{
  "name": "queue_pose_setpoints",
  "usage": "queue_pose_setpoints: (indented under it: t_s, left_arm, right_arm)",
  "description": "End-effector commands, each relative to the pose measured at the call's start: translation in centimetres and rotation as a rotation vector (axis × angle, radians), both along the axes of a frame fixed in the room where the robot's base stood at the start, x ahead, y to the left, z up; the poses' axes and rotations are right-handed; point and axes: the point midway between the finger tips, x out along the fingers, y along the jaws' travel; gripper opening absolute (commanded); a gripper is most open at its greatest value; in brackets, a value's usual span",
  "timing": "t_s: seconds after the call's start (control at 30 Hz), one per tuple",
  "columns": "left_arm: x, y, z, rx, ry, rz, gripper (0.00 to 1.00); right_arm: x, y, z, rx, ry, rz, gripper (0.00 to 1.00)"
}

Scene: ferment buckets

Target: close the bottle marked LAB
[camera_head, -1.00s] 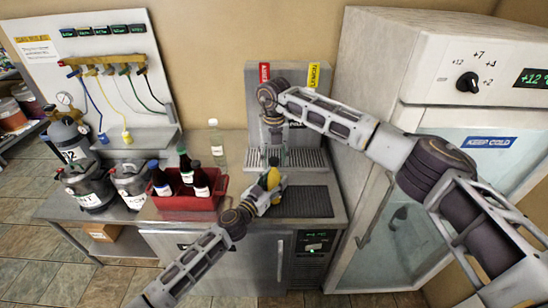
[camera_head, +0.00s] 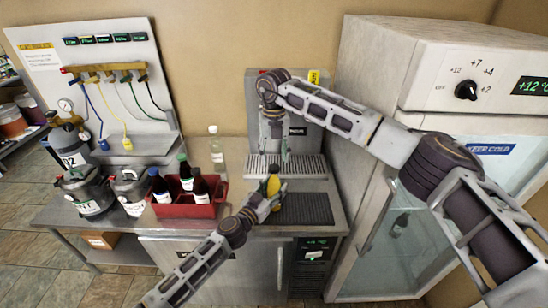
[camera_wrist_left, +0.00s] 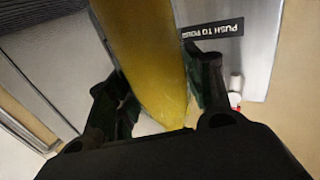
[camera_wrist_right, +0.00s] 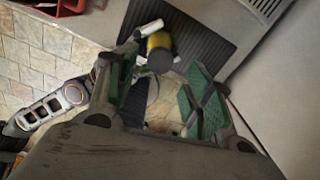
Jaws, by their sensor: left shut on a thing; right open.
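A yellow bottle-like thing (camera_head: 273,185) stands over the counter's front, near the dispenser. My left gripper (camera_head: 266,200) is shut around it. In the left wrist view the yellow body (camera_wrist_left: 150,60) fills the space between the fingers. In the right wrist view its yellow side and dark round end (camera_wrist_right: 160,52) show beyond the fingertips. My right gripper (camera_head: 276,150) is open and empty, pointing down above and behind the yellow thing. I cannot read a LAB mark on it or on any bottle.
A red crate (camera_head: 185,211) holds several dark bottles with white labels. A clear bottle (camera_head: 216,150) stands behind it. A dispenser (camera_head: 305,140) is at the back, with a dark mat (camera_head: 305,208) in front. A fridge (camera_head: 400,210) closes off the right side.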

Motion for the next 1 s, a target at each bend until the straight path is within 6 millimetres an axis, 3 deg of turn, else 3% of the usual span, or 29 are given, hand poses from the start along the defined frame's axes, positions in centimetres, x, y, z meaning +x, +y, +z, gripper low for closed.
queue_pose_setpoints:
  t_s: [0.37, 0.57, 1.0]
  left_arm:
    - [0.0, 0.0, 0.0, 0.000, 0.000, 0.000, 0.00]
    - [0.0, 0.0, 0.0, -0.001, 0.001, 0.000, 0.00]
    - [0.0, 0.0, 0.0, 0.000, 0.000, 0.000, 0.00]
  right_arm:
    - [0.1, 0.0, 0.4, 0.000, -0.006, 0.000, 0.49]
    - [0.7, 0.4, 2.7, 0.008, -0.038, 0.002, 0.49]
    - [0.4, 0.3, 3.5, 0.005, -0.022, 0.315, 0.49]
